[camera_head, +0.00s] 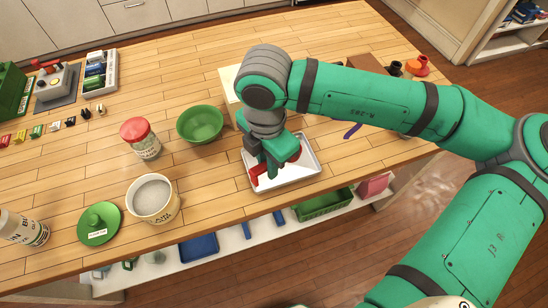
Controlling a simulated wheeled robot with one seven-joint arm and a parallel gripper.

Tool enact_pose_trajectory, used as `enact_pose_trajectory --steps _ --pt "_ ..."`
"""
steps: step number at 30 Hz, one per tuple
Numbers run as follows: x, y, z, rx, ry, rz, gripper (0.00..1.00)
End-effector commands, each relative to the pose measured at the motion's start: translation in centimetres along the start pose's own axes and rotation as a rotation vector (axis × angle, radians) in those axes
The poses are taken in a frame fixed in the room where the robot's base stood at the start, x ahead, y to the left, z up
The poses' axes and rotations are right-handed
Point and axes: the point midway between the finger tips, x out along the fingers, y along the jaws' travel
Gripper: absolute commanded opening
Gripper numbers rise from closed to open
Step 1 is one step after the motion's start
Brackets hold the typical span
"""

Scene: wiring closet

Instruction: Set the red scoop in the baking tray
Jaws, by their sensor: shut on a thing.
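The baking tray (305,172), pale and shallow with a raised rim, lies on the wooden worktop near its front edge. My gripper (267,170), green with grey parts, points down over the left part of the tray. It is shut on the red scoop (255,176). Red parts show on the left of the fingers and on their right; the fingers and wrist hide the middle. The scoop is over or within the tray's outline. I cannot tell whether it touches the tray floor.
A green bowl (200,123), a red-lidded jar (140,138), a white tub (153,198) and a green lid (99,223) stand left of the tray. A pale box (229,88) is behind my wrist. Below the front edge, a shelf holds a green crate (323,205).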

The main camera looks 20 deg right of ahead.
Motion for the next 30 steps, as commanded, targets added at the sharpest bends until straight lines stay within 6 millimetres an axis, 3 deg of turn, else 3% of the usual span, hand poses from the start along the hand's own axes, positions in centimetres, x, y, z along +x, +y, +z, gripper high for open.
enact_pose_trajectory --steps 3,12,20,27,30 --pt "1.2 1.6 2.0 0.004 0.002 -0.001 0.00" --pt "5.5 3.7 4.8 0.001 0.002 -0.001 0.00" --pt "6.8 4.5 5.5 -0.005 0.001 0.000 0.00" --pt "9.9 4.7 5.6 -0.008 0.002 -0.002 0.00" --pt "10.2 4.7 5.7 -0.008 0.000 0.000 0.00"
